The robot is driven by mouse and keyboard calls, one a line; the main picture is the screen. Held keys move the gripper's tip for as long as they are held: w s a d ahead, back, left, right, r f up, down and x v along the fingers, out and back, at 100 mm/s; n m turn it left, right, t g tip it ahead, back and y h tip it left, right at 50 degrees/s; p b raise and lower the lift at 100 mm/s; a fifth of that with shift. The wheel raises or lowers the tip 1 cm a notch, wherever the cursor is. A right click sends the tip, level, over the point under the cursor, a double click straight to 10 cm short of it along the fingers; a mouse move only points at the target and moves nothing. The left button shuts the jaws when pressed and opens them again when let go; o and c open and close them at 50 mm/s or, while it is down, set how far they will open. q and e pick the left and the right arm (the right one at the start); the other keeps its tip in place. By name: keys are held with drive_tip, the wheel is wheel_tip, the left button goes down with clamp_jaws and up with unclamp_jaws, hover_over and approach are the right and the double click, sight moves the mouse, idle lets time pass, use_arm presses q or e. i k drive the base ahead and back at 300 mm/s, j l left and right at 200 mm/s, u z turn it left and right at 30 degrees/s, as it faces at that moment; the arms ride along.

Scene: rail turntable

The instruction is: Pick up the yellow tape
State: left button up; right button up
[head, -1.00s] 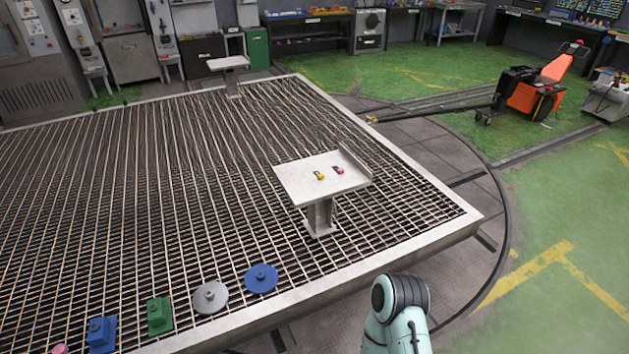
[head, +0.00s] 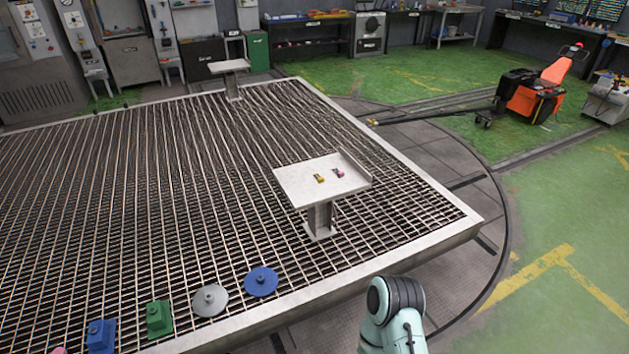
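A small yellow object (head: 319,178), which looks like the yellow tape, lies on a small grey pedestal table (head: 300,187) that stands on the grating. A small pink or red object (head: 338,173) lies just to its right, apart from it. Both are too small to make out in detail. Part of my arm shows at the bottom, right of centre, in front of the platform's edge and well short of the table. Neither of my grippers is in view.
The grated platform (head: 120,200) has a raised pale metal rim. Blue (head: 261,281), grey (head: 210,300) and green (head: 159,318) pieces line its near edge. A second small table (head: 229,66) stands at the back. Green floor (head: 560,220) is open at the right, with an orange machine (head: 535,92) beyond.

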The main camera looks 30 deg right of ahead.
sight(320, 180)
drive_tip(key=l+u, duration=0.15)
drive_tip(key=u, duration=0.2)
drive_tip(key=l+u, duration=0.15)
drive_tip(key=u, duration=0.25)
drive_tip(key=l+u, duration=0.2)
drive_tip(key=u, duration=0.15)
drive_tip(key=l+u, duration=0.3)
drive_tip(key=l, duration=0.2)
drive_tip(key=k+l+u, duration=0.3)
drive_tip(key=l, duration=0.2)
drive_tip(key=k+l+u, duration=0.1)
drive_tip(key=l, duration=0.25)
drive_tip(key=k+l+u, duration=0.1)
drive_tip(key=l, duration=0.2)
drive_tip(key=k+l, duration=0.1)
drive_tip(key=l, duration=0.25)
drive_tip(key=k+l, duration=0.15)
drive_tip(key=l, duration=0.2)
drive_tip(key=k+l+u, duration=0.1)
drive_tip(key=l, duration=0.2)
drive_tip(key=k+l, duration=0.2)
drive_tip(key=l+u, duration=0.05)
drive_tip(key=l, duration=0.1)
